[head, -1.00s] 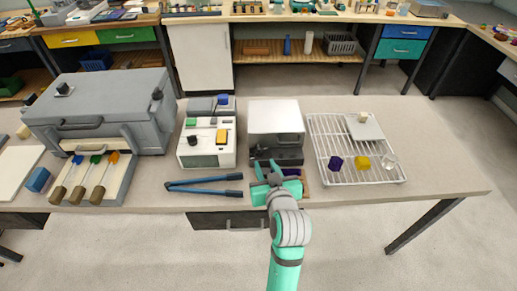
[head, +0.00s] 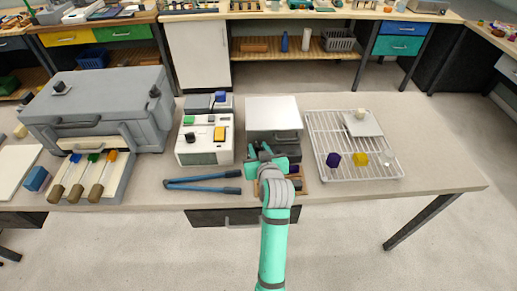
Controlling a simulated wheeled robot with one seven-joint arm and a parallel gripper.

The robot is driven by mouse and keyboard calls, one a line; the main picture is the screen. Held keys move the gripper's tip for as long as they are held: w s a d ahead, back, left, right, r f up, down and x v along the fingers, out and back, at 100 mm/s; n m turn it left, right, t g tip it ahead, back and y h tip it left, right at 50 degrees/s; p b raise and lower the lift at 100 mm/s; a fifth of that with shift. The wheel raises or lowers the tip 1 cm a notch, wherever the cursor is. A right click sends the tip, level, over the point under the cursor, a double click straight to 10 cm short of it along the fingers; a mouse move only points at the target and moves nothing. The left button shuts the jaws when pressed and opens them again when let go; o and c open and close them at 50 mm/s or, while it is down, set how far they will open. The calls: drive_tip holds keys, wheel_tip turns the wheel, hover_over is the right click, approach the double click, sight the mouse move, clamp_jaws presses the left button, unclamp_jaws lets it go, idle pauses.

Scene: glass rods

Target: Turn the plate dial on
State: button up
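A box-shaped unit with a flat pale metal top (head: 272,112) and a dark front stands in the middle of the bench; it looks like the plate. My green gripper (head: 260,152) is right at its lower front, near the left side. The gripper and wrist cover much of that front, so I cannot make out the dial or whether the fingers touch it. How far apart the fingers are is too small and overlapped to tell.
A white device (head: 206,147) with a dark knob and yellow block stands to the left. Blue-handled tongs (head: 203,183) lie before it. A wire rack (head: 326,172) with purple and yellow pieces is on the right. A small wooden tray (head: 302,188) is under my wrist.

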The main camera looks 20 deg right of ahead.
clamp_jaws()
drive_tip(key=shift+a+h, duration=0.15)
drive_tip(key=shift+h, duration=0.15)
drive_tip(key=m+h, duration=0.2)
drive_tip(key=a+m+g+h, duration=0.1)
drive_tip(key=m+h, duration=0.1)
drive_tip(key=shift+w, duration=0.25)
drive_tip(key=shift+w+a+r+m+g+h, duration=0.1)
drive_tip(key=shift+w+a+m+g+h, duration=0.05)
drive_tip(key=shift+m+g+h, duration=0.65)
drive_tip(key=shift+w+a+m+g+h, duration=0.1)
drive_tip(key=shift+m+g+h, duration=0.5)
drive_tip(key=shift+m+h, duration=0.35)
drive_tip(key=shift+m, duration=0.25)
unclamp_jaws()
